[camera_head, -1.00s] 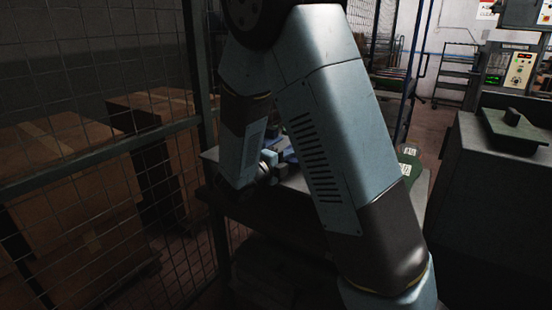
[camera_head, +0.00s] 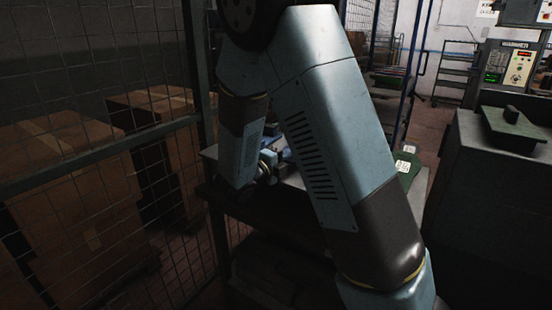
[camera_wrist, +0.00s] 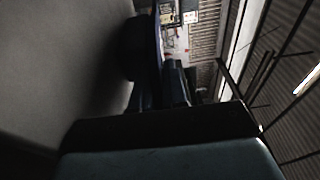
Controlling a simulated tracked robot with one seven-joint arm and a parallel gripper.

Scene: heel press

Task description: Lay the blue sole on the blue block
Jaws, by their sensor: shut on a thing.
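In the head view my gripper (camera_head: 268,170) is low over the table, largely hidden by my own arm. In the wrist view its dark fingers (camera_wrist: 176,84) are closed, with a thin blue edge, apparently the blue sole (camera_wrist: 158,38), seen nearly edge-on beyond them. A small blue patch (camera_head: 287,154) shows just right of the gripper in the head view. I cannot tell whether it is the sole or the blue block. The contact between sole and block is hidden.
The table (camera_head: 290,180) is partly covered by my arm. A green piece with a white label (camera_head: 404,166) lies at its right side. A wire mesh fence (camera_head: 95,150) with cardboard boxes (camera_head: 60,190) behind it stands left. A dark machine (camera_head: 500,190) with a green plate stands right.

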